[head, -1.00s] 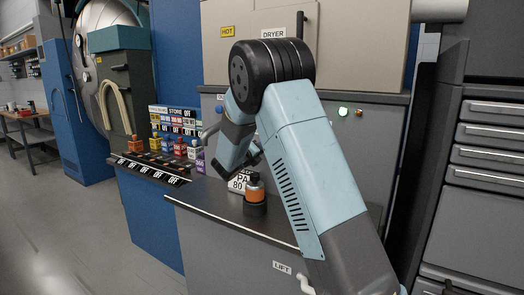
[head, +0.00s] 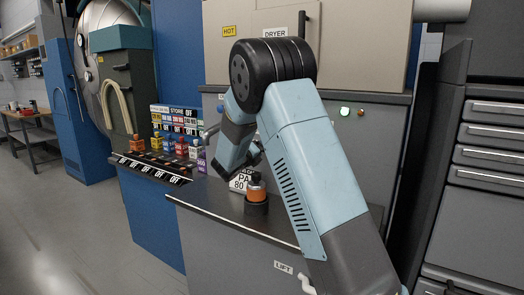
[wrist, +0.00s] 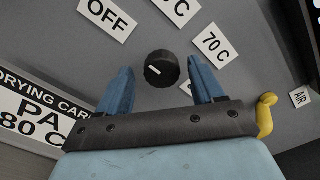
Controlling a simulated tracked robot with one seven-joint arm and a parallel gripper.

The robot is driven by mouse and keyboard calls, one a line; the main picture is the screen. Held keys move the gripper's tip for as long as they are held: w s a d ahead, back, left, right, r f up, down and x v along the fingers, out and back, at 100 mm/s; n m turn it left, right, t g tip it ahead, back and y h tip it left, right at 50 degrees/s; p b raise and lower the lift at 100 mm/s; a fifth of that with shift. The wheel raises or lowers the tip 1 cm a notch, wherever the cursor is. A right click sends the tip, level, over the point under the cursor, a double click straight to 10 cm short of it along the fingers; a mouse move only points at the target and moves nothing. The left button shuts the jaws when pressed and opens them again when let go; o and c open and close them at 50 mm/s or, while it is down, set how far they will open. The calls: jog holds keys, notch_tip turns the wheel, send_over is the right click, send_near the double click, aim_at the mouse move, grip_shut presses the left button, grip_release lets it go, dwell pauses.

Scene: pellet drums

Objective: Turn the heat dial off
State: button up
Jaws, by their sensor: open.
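The heat dial, a round black knob (wrist: 161,68), is on a grey panel in the wrist view. A short white mark shows on the left part of its face; I cannot tell for certain which label it points at. A white OFF label (wrist: 107,17) is up and left of it. A 70 C label (wrist: 215,45) is up and right. Another label at the top is cut off, and one is partly hidden by the right finger. My gripper (wrist: 160,78) is open, its blue fingers on either side of the dial in the picture. I cannot tell whether they touch it. In the head view my arm hides the dial.
A drying card reading PA 80 C (wrist: 35,115) is at left. An AIR label (wrist: 300,97) is at right.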

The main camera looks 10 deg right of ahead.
jog(key=v, duration=1.3)
jog(key=shift+a, duration=0.15)
jog(key=shift+s, duration=0.1)
jog(key=s+d+r+m+g+y, duration=0.2)
jog(key=s+d+m+g, duration=0.3)
jog(key=s+d+m, duration=0.5)
jog(key=s+d+r+m+g+y, duration=0.2)
jog(key=s+d+m+g, duration=0.3)
jog(key=s+m, duration=0.5)
jog(key=s+a+m+t+y, duration=0.2)
jog(key=s+m+y, duration=0.6)
jog(key=s+m, duration=0.9)
jog(key=s+a, duration=0.2)
jog(key=s, duration=0.2)
jog(key=shift+s+a+r+t+y, duration=0.15)
jog(key=shift+s+r+t+y, duration=0.25)
